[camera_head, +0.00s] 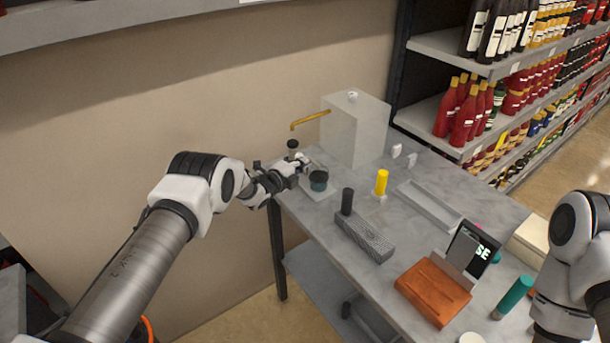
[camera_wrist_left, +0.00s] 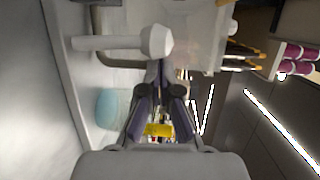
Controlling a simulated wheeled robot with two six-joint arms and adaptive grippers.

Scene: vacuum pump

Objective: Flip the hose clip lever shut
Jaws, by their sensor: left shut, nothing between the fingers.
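My left gripper (camera_head: 298,166) is shut and empty at the far left corner of the table. In the left wrist view its fingers (camera_wrist_left: 160,72) are together, with their tips close to a white bar with a rounded end (camera_wrist_left: 155,40). This looks like the lever, but I cannot tell whether the fingers touch it. A small white piece (camera_head: 304,158) shows at the fingertips in the head view. A dark blue-grey round part (camera_head: 318,181) sits on a pale plate beside the gripper. The clip itself is not clear. My right arm is at the right edge; its fingertips are not visible.
A pale box (camera_head: 356,130) with a brass pipe (camera_head: 310,120) stands behind the gripper. A black-topped post (camera_head: 292,147) is close to it. A yellow cylinder (camera_head: 381,182), a grey ribbed block (camera_head: 364,238) and an orange-brown block (camera_head: 433,292) stand on the table (camera_head: 318,215).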

